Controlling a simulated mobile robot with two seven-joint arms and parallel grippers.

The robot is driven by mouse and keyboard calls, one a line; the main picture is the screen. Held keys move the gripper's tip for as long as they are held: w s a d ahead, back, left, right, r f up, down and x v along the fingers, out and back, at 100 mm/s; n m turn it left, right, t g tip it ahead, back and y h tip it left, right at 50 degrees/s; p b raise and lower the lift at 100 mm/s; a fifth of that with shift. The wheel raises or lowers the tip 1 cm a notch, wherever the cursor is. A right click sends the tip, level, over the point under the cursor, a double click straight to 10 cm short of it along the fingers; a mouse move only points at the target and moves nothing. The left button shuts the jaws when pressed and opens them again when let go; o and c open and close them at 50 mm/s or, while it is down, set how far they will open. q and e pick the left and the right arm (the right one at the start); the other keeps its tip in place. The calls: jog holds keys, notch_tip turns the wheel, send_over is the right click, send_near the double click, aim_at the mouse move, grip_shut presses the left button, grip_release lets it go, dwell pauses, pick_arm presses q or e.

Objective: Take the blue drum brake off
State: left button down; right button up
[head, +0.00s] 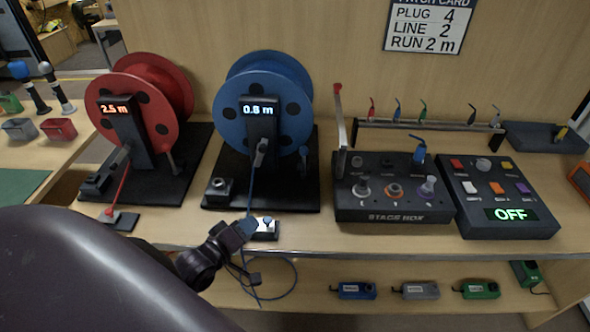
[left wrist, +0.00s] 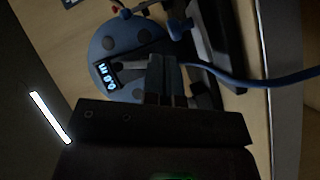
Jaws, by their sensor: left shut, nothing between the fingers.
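The blue cable drum (head: 262,85) stands on its black base at the middle back, and its display reads about 0.6 m. A small blue part that looks like the drum brake (head: 303,152) is at the drum's lower right; it appears near the top of the left wrist view (left wrist: 177,27). My left gripper (head: 246,226) is shut and empty, in front of the drum near the table's front edge and apart from the brake. Its fingers (left wrist: 164,62) point toward the drum in the left wrist view. The blue cable (head: 250,190) passes close by them; contact is unclear. My right gripper is not in view.
A red drum (head: 145,100) stands to the left. The stage box (head: 393,190) and a box reading OFF (head: 500,195) stand to the right. A small white-topped block (head: 265,226) sits beside my left gripper. Several small coloured boxes lie on the lower shelf.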

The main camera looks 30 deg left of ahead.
pick_arm(q)
jog(key=a+n, duration=0.1)
jog(key=w+n+t+b, duration=0.1)
jog(key=n, duration=0.1)
jog(key=w+a+r+n, duration=0.1)
jog(key=shift+a+b, duration=0.3)
jog(key=shift+w+a+r+n+t, duration=0.25)
jog(key=shift+r+n+t, duration=0.15)
jog(key=shift+n, duration=0.4)
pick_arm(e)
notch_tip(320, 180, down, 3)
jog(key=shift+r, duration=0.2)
pick_arm(q)
jog(key=shift+w, duration=0.2)
send_near(304, 163)
jog(key=w, duration=0.2)
jog(key=w+a+b, duration=0.1)
jog(key=w, duration=0.1)
jog(key=w+r, duration=0.1)
jog(key=shift+w+a, duration=0.35)
jog(key=shift+w, duration=0.85)
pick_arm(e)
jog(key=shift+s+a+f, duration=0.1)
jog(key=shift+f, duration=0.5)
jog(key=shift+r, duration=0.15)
